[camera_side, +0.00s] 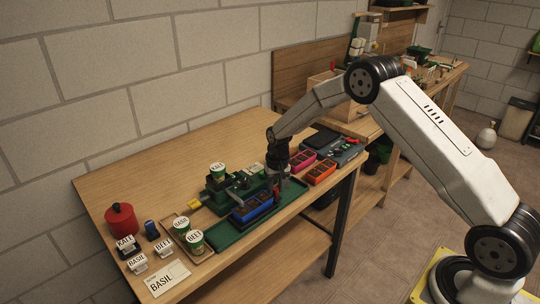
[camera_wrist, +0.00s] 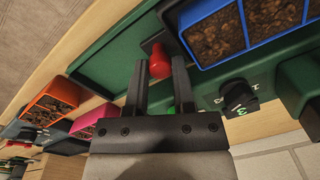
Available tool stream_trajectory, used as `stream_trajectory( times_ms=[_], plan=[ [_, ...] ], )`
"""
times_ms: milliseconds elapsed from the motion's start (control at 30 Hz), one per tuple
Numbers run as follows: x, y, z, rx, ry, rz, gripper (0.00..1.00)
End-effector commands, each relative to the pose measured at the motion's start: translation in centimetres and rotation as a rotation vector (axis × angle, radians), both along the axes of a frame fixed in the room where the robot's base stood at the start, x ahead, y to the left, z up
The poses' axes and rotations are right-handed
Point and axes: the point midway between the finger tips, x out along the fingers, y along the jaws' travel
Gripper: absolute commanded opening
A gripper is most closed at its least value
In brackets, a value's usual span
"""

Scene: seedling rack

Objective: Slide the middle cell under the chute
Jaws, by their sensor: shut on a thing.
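A blue tray (camera_side: 252,207) with soil-filled cells sits on a long green base (camera_side: 229,243) in the side view. The blue tray also shows at upper right in the wrist view (camera_wrist: 193,56). A green seeder (camera_side: 232,190) stands behind the tray; I cannot tell which cell is under its chute. My gripper (camera_side: 283,187) is at the right end of the tray. In the wrist view my gripper (camera_wrist: 160,72) has its fingers on either side of a red knob (camera_wrist: 159,63) beside the tray and is shut on it.
Orange (camera_side: 320,172) and pink (camera_side: 299,161) trays lie right of my gripper, near a grey console (camera_side: 345,150). A can marked KALE (camera_side: 217,171) stands on the seeder. Labelled cans, cards and a red pot (camera_side: 121,220) are at left. The base's right end is bare.

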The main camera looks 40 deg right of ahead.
Motion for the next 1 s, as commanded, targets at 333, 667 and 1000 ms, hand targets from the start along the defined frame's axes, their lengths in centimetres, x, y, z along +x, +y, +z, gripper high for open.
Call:
stream_trajectory(
  times_ms=[333, 667, 1000],
  plan=[
    [0.1, 0.4, 0.1, 0.0, -0.002, 0.001, 0.0],
    [0.1, 4.0, 0.1, 0.0, 0.0, -0.001, 0.0],
    [0.1, 3.9, 0.1, 0.0, 0.0, -0.002, 0.47]
  ],
)
